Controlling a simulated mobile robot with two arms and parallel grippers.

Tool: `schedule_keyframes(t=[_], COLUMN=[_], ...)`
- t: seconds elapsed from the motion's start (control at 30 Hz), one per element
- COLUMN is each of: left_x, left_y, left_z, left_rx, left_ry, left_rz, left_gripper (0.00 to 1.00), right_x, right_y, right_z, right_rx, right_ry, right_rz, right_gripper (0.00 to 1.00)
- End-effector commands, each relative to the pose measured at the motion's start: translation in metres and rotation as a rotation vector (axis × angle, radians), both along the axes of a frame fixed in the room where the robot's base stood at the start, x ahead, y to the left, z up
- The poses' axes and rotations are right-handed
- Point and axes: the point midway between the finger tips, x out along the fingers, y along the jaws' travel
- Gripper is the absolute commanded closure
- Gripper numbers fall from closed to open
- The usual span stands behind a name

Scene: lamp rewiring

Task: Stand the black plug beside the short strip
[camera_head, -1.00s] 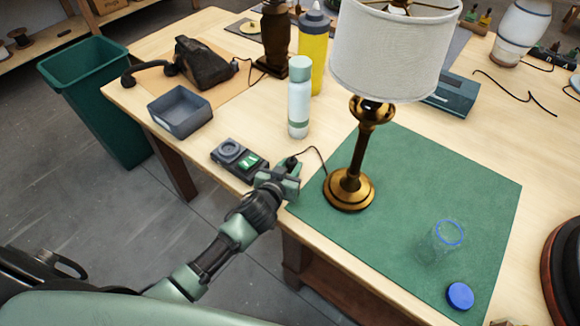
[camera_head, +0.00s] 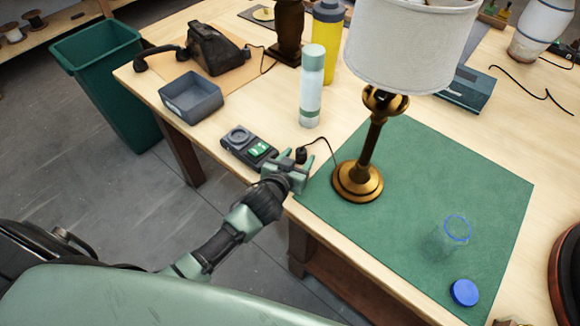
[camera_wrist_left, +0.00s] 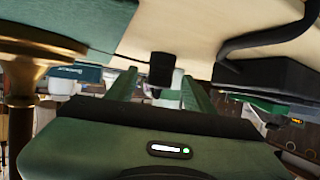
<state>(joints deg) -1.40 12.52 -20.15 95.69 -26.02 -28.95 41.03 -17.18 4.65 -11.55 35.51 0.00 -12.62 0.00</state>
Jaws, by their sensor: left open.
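The black plug (camera_head: 301,156) is on the wooden tabletop between the short strip and the green mat, and looks upright. Its thin dark cord curves towards the lamp. The short strip (camera_head: 249,146), dark with one round socket and a lit green switch, lies left of it. My left gripper (camera_head: 291,168) is open at the table's front edge, close to the plug. In the left wrist view, which shows the table upside down, the plug (camera_wrist_left: 161,70) appears between the lines of the open fingers. Contact cannot be told. My right gripper is out of view.
The brass lamp (camera_head: 360,183) stands on the green mat (camera_head: 400,245), right of my gripper. A pale bottle (camera_head: 312,90) stands behind the strip. A grey tray (camera_head: 191,97) is further left. A clear jar (camera_head: 452,236) and blue lid (camera_head: 465,292) are at the mat's right.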

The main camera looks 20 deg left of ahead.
Motion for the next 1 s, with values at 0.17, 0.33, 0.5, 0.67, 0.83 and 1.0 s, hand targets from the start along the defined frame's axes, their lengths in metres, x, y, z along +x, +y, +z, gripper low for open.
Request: schedule_keyframes(t=[0.17, 0.33, 0.5, 0.67, 0.83, 1.0], left_x=[-0.036, -0.069, -0.091, -0.099, -0.099, -0.099], left_y=[0.001, 0.003, 0.004, 0.004, 0.004, 0.004], left_z=[0.012, 0.027, 0.036, 0.041, 0.042, 0.042], left_rx=[-0.002, -0.002, -0.001, 0.0, 0.0, 0.0], left_ry=[0.0, 0.0, 0.0, 0.0, -0.001, -0.001], left_rz=[-0.001, 0.001, 0.0, 0.001, 0.001, 0.001], left_gripper=[0.47, 0.47, 0.47, 0.47, 0.47, 0.47], right_x=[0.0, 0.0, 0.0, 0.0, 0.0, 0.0], right_y=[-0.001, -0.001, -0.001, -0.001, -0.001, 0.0], right_z=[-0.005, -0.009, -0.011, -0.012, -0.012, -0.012], right_rx=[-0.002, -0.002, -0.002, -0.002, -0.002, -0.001], right_ry=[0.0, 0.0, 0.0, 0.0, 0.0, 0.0], right_rz=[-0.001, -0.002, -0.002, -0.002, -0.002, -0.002], right_gripper=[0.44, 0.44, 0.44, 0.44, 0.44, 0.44])
